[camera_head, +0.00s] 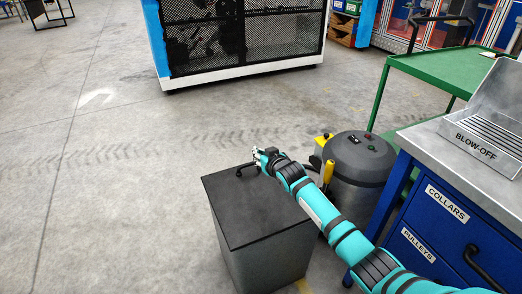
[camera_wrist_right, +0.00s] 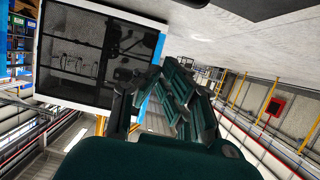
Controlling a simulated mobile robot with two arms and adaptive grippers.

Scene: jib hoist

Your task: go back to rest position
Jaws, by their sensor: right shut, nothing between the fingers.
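My right arm reaches in from the lower right in the head view. Its small teal and black gripper (camera_head: 264,158) is at the far edge of a dark grey box-shaped block with a black top (camera_head: 250,205), close to a black handle (camera_head: 246,168) there. I cannot tell whether it touches the handle. In the right wrist view the gripper's fingers (camera_wrist_right: 160,80) are in front of the camera, shut and empty. My left gripper is not in view.
A round grey drum-like unit (camera_head: 357,165) stands right of the arm, close to a yellow handle (camera_head: 327,174). A blue drawer cabinet (camera_head: 430,215) and a green cart (camera_head: 440,75) stand at right. A black mesh enclosure (camera_head: 240,45) is behind.

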